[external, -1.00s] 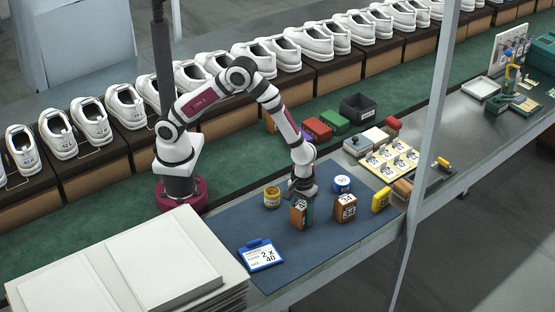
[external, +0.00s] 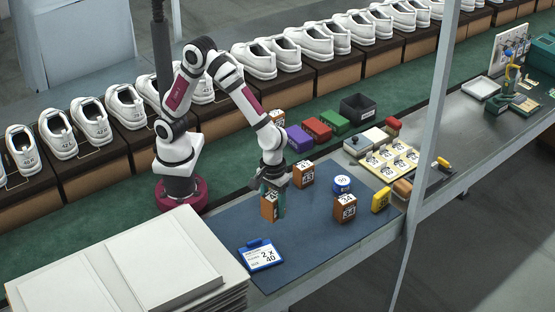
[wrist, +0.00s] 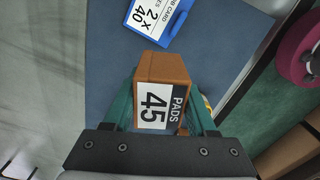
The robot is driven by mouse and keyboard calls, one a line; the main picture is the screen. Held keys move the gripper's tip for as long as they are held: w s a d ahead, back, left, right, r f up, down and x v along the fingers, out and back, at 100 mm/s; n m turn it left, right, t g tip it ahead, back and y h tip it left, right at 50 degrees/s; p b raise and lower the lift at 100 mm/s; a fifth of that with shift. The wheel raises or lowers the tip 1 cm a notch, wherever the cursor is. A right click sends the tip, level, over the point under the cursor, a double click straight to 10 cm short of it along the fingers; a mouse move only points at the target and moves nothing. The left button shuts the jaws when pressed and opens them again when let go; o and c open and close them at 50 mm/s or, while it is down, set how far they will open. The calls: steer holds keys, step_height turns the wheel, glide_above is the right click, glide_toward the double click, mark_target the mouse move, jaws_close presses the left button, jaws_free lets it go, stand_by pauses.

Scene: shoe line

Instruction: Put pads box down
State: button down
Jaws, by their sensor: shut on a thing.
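My gripper (external: 272,203) is over the left part of the blue mat (external: 222,237). Its teal fingers are shut on an orange-brown pads box (external: 267,207). In the wrist view the pads box (wrist: 162,82) shows a white label reading PADS 45, with my gripper's fingers (wrist: 160,108) on its two sides. I cannot tell whether its underside touches the mat. A job card (external: 262,255) with a blue clip, reading 2 x 40, lies on the mat in front of the box; it also shows at the top of the wrist view (wrist: 157,17).
Other brown boxes (external: 303,175) (external: 344,208), a blue round tin (external: 342,184) and a yellow box (external: 381,200) stand to the right. A bit of yellow (wrist: 207,103) shows behind one finger. White boards (external: 130,262) are stacked at left. The mat's front middle is clear.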

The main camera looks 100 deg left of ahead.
steer(key=s+a+n, duration=0.3)
steer(key=a+n, duration=0.4)
steer(key=a, duration=0.6)
steer(key=s+a+n, duration=0.3)
steer(key=a+n, duration=0.5)
steer(key=a, duration=0.5)
steer(key=s+a+f, duration=0.1)
steer(key=a+f, duration=0.1)
steer(key=a, duration=0.1)
steer(key=s+a+f, duration=0.1)
steer(key=a+f, duration=0.1)
steer(key=a, duration=0.2)
steer(key=s+a+f, duration=0.1)
steer(key=a+f, duration=0.1)
steer(key=a, duration=0.2)
steer(key=shift+a+f, duration=0.25)
steer(key=shift+f, duration=0.05)
steer(key=shift+s+a+f, duration=0.1)
steer(key=shift+a+f, duration=0.05)
steer(key=shift+f, duration=0.95)
steer(key=shift+a+f, duration=0.15)
steer(key=shift+f, duration=0.9)
steer(key=shift+f, duration=0.1)
steer(key=shift+c, duration=1)
jaws_free()
